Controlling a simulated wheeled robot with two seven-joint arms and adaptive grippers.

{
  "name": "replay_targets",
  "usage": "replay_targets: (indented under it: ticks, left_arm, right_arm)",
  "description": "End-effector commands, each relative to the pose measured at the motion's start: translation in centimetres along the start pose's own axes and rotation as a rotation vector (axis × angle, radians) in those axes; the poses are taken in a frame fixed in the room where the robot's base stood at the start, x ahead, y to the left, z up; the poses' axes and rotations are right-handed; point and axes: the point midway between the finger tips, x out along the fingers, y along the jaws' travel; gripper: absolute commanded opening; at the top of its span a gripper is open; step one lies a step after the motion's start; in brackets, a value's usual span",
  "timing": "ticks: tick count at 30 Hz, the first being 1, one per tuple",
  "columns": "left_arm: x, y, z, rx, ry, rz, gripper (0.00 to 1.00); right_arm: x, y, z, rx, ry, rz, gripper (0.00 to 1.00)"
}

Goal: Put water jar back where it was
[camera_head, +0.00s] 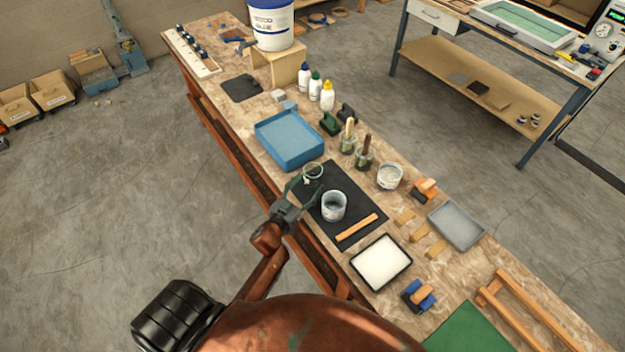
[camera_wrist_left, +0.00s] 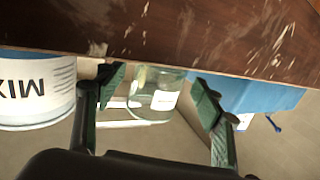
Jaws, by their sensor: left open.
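A small clear glass jar (camera_head: 313,170), which I take for the water jar, stands at the black mat's (camera_head: 355,188) corner nearest the blue tray. It also shows in the left wrist view (camera_wrist_left: 155,98), with a pale label. My left gripper (camera_head: 306,186) is open, its fingers on either side of this jar; I cannot tell whether they touch it. In the left wrist view the gripper (camera_wrist_left: 158,98) frames the jar. A cup (camera_head: 334,206) stands on the mat beside the gripper; its "MIX" lettering shows in the left wrist view (camera_wrist_left: 36,92). My right gripper is not in view.
The blue tray (camera_head: 290,138) lies just beyond the jar. Brush jars (camera_head: 364,156) and a pale container (camera_head: 390,176) stand behind the mat. A wooden stick (camera_head: 357,227) lies on the mat. A white-filled tray (camera_head: 380,262) and a grey tray (camera_head: 456,225) lie further right.

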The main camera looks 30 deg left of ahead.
Motion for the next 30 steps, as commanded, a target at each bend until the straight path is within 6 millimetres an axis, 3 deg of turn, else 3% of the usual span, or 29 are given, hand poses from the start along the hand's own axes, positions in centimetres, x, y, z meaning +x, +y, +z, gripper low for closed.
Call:
replay_targets:
  ticks: [6, 12, 30]
  left_arm:
    - [-4.9, 0.0, 0.0, -0.001, -0.002, -0.001, 0.62]
    - [-7.7, 0.0, 0.0, -0.001, 0.000, 0.000, 0.62]
    - [-8.7, -0.1, 0.1, -0.001, -0.002, -0.003, 0.62]
  right_arm:
    - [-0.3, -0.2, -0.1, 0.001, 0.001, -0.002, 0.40]
    - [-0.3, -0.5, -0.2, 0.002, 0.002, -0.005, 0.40]
    - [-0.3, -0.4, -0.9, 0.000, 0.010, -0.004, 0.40]
